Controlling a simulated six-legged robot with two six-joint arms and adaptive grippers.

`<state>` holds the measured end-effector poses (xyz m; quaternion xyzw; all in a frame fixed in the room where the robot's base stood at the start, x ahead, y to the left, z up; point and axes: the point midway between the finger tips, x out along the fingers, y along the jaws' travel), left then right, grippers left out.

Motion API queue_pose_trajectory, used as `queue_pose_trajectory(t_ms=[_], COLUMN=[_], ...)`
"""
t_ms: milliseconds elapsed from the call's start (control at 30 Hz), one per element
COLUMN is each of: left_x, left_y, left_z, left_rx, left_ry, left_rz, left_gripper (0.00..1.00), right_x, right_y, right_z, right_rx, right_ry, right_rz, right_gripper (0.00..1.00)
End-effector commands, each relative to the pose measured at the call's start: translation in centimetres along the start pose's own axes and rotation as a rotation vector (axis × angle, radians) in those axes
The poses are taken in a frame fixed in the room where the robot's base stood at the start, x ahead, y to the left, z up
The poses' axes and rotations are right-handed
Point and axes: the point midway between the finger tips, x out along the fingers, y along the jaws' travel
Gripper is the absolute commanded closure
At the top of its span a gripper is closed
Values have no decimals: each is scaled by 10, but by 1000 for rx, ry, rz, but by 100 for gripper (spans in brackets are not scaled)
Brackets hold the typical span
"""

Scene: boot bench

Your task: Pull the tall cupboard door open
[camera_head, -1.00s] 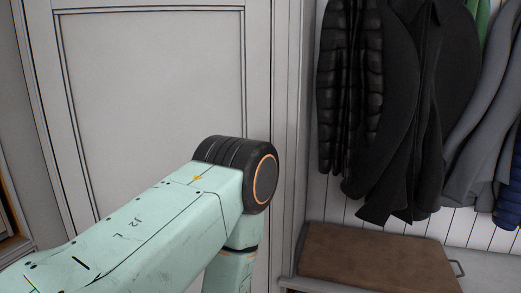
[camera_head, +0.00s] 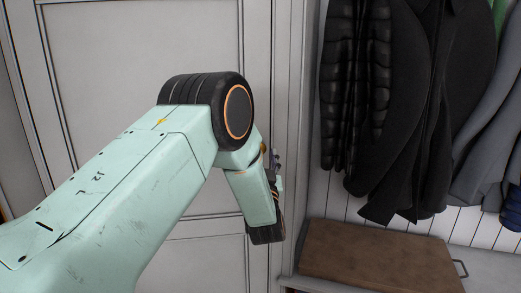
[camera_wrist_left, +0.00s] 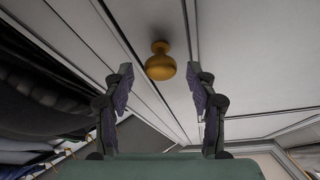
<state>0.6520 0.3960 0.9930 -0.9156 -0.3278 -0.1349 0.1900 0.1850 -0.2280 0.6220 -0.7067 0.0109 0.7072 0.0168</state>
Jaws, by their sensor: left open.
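The tall cupboard door (camera_head: 140,45) is a pale grey panelled door behind my left arm, and it looks shut. A round brass knob (camera_wrist_left: 160,67) sticks out from the pale surface in the left wrist view. My left gripper (camera_wrist_left: 160,84) is open, with one finger to each side of the knob in the picture and neither touching it. I cannot tell how far the knob is beyond the fingertips. In the head view the left gripper (camera_head: 276,160) shows only in part near the door's right edge, and the knob is not clearly seen. My right gripper is not in view.
Dark coats (camera_head: 405,95) hang on the wall right of the cupboard. A bench with a brown cushion (camera_head: 375,255) stands below them, close to the door's right side. Coats also show at the left of the wrist view (camera_wrist_left: 40,105).

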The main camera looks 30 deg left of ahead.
Motion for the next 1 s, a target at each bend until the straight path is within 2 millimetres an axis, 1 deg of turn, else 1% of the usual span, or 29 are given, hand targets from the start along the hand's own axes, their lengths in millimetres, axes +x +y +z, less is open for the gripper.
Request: queue_pose_trajectory(t_ms=[33, 100, 200, 333, 567, 1000], left_x=[8, 16, 25, 30, 31, 31], left_y=[-1, 0, 0, 0, 1, 1], left_z=[0, 1, 1, 2, 2, 2], left_rx=[-1, -1, -1, 1, 1, 1], left_ry=[2, 1, 0, -1, -1, -1], left_rz=[-3, -2, -1, 1, 2, 2], left_gripper=[43, 43, 43, 43, 44, 81], right_x=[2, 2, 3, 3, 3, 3], right_y=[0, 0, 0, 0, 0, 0], right_z=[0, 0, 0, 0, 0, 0], right_rx=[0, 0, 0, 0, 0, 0], right_ry=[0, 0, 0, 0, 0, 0], right_rz=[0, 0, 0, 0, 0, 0], right_gripper=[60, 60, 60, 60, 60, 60])
